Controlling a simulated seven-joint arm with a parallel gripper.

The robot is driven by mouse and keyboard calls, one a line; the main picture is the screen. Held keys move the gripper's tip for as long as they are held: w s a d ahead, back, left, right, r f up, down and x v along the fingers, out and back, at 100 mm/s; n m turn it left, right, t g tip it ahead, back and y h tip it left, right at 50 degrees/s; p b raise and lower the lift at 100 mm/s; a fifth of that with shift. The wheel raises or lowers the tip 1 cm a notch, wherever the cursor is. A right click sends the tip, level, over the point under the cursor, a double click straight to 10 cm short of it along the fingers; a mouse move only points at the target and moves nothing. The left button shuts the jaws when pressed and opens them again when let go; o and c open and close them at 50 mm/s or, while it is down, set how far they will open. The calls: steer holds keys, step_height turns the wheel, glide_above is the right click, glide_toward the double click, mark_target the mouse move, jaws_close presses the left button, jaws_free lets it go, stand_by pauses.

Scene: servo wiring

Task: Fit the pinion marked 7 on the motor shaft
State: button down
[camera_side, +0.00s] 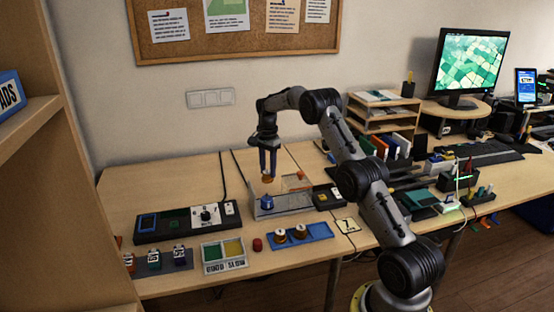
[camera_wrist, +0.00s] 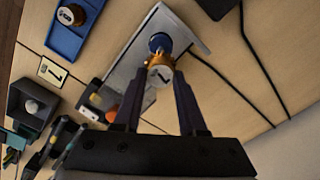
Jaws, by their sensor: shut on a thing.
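My gripper (camera_side: 268,164) points down and is shut on a brass pinion (camera_side: 268,178). In the wrist view the fingers of my gripper (camera_wrist: 161,88) grip the pinion (camera_wrist: 159,75), whose pale face bears a dark mark that looks like a 7. The blue motor (camera_side: 266,201) stands on a grey metal bracket (camera_side: 300,207) below the pinion. In the side view a gap separates the pinion from the motor. In the wrist view the motor (camera_wrist: 160,42) lies just beyond the pinion, which overlaps it. The motor shaft is not clearly visible.
A blue tray (camera_side: 318,231) holds two other pinions (camera_side: 300,231). A card reading 7 (camera_side: 348,226) lies beside it. A red cap (camera_side: 257,244), a two-colour tray (camera_side: 225,254) and a black control panel (camera_side: 180,222) stand leftward. A black box (camera_side: 327,198) sits right of the bracket.

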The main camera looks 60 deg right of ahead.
mark_target(267, 172)
steer(key=shift+a+f, duration=0.2)
steer(key=shift+f, duration=2.85)
steer(key=shift+f, duration=0.65)
steer(key=c, duration=0.8)
jaws_free()
steer(key=shift+o, duration=0.2)
steer(key=shift+r, duration=5.5)
